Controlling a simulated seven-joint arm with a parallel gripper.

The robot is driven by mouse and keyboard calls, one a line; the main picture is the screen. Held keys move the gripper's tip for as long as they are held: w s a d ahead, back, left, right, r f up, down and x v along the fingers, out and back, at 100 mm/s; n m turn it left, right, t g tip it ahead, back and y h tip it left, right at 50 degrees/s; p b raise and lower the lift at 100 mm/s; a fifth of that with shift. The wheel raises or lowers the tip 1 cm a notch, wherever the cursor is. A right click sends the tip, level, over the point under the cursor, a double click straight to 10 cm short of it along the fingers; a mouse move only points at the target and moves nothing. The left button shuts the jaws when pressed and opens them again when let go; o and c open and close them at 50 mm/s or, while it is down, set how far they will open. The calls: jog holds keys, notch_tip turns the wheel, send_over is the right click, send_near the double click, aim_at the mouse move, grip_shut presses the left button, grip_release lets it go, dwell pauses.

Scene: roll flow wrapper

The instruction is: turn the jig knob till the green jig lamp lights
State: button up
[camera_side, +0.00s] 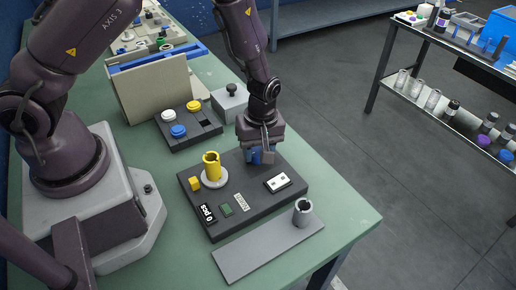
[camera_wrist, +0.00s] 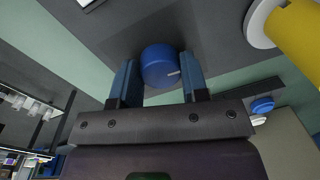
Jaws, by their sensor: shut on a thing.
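The jig base (camera_side: 215,225) is a dark plate on the green table in the side view. My gripper (camera_side: 262,157) points down at its far right edge. In the wrist view the round blue jig knob (camera_wrist: 160,66), with a short white pointer mark, sits between the two blue fingers, and my gripper (camera_wrist: 160,80) is shut on it. The fingers hide the knob in the side view. A small dark green block (camera_side: 227,210), perhaps the jig lamp, is near the front edge of the base and looks unlit. Beside it a black display (camera_side: 207,213) reads "0 pcs".
On the base stand a yellow slotted cup (camera_side: 212,163) on a white disc, a yellow block (camera_side: 195,183) and a white plate (camera_side: 278,182). A grey strip (camera_side: 250,253) with a grey ring (camera_side: 302,211) lies in front. A dark button box (camera_side: 190,138) stands behind.

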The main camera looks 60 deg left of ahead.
jog(key=m, duration=0.7)
jog(key=shift+m, duration=0.4)
jog(key=m, duration=0.6)
jog(key=shift+m+t+y, duration=0.3)
jog(key=shift+m+t, duration=0.1)
jog(key=o, duration=0.9)
jog(key=r, duration=0.8)
jog(key=d+r, duration=0.1)
jog(key=r, duration=0.4)
